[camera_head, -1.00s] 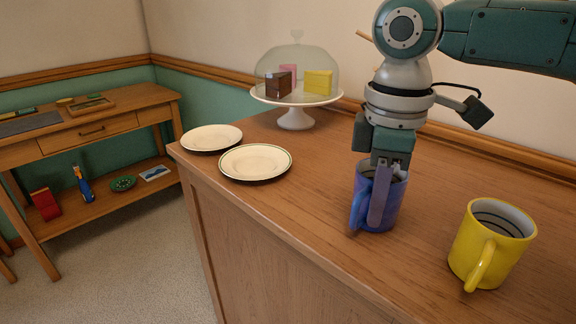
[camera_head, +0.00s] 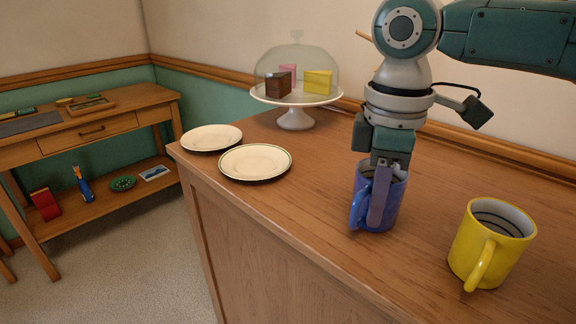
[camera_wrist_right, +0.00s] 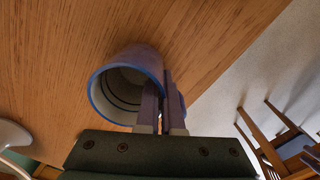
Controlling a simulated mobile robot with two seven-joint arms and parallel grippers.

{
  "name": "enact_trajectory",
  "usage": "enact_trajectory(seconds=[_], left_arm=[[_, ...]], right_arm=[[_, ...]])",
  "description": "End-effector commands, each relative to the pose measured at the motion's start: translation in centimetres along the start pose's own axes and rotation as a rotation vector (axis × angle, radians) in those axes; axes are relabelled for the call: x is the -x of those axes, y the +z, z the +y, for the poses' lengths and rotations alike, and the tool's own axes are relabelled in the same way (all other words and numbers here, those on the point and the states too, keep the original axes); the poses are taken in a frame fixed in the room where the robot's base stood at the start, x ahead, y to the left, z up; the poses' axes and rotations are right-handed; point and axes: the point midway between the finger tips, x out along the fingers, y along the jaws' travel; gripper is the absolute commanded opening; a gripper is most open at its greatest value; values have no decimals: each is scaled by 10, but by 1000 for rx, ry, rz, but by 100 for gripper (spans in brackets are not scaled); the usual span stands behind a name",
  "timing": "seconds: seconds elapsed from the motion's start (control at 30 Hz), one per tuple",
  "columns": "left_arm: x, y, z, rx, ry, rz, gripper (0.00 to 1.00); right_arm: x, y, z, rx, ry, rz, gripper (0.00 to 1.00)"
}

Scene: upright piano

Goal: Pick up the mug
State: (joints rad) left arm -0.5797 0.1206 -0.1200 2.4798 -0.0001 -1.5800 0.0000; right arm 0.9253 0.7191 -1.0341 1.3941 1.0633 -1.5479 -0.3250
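A blue mug (camera_head: 391,207) stands upright on the wooden top, its handle toward the left. My right gripper (camera_head: 380,194) points down at its rim. One finger is outside the wall, near the handle; the other goes behind the rim and is mostly hidden. In the right wrist view the fingers (camera_wrist_right: 160,108) are close together with the wall of the blue mug (camera_wrist_right: 124,82) between them, so the gripper looks shut on it. A yellow mug (camera_head: 487,247) stands upright to the right, apart from the gripper. My left gripper is not in view.
Two pale plates (camera_head: 256,162) (camera_head: 211,138) lie near the left edge of the top. A cake stand (camera_head: 296,117) with a clear dome and cake pieces stands behind them. A wall runs along the back. A side table (camera_head: 92,129) stands across the floor.

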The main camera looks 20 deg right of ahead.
Motion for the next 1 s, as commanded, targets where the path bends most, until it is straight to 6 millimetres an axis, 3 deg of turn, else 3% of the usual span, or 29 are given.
enact_trajectory(seconds=[0.37,0.57,0.73,1.0], left_arm=[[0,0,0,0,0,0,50],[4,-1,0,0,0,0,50],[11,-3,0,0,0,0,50],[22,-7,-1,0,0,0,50]], right_arm=[[2,0,0,0,1,2,0],[16,-1,1,-1,2,3,0],[51,-2,3,0,4,6,0],[134,-1,6,-1,5,6,0]])
